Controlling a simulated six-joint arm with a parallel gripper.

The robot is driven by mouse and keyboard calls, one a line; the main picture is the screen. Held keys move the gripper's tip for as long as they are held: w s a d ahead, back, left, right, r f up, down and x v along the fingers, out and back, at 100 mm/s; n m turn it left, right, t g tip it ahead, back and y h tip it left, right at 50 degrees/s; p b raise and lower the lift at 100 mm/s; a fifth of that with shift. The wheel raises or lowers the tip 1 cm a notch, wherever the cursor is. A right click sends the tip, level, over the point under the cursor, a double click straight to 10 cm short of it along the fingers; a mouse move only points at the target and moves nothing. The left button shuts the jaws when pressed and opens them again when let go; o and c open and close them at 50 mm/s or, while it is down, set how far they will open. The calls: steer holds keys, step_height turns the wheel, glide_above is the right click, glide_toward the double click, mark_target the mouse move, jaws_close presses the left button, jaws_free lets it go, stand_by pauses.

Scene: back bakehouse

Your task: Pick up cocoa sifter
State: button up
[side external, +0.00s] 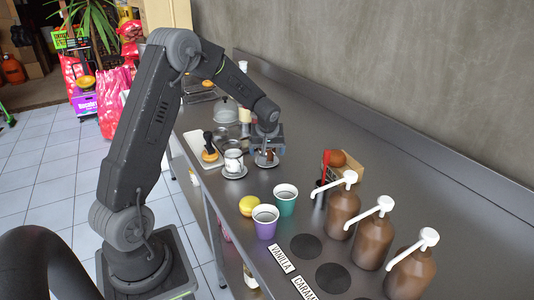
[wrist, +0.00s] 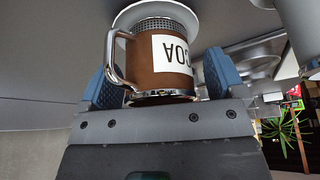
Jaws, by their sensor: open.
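The cocoa sifter (wrist: 140,62) is a brown cup with a metal mesh band, a shiny rim, a loop handle on the left and a white label with upside-down letters. In the wrist view it stands on a white saucer (wrist: 123,20), between the two blue fingers of my gripper (wrist: 165,78). The fingers are open, with a gap visible on the left; contact on the right is hard to tell. In the side view my gripper (side external: 267,146) is low over the counter and partly hides the brown sifter (side external: 267,155) on its saucer (side external: 265,164).
A white cup (side external: 233,160) stands on a saucer just left of my gripper. Teal (side external: 285,200) and purple (side external: 265,221) cups and a yellow round item (side external: 249,206) sit nearer. Brown pump bottles (side external: 342,212) stand right. The counter (side external: 400,165) behind them is clear to the wall.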

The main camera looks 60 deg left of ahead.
steer(key=c, duration=1.1)
steer(key=shift+r, duration=0.1)
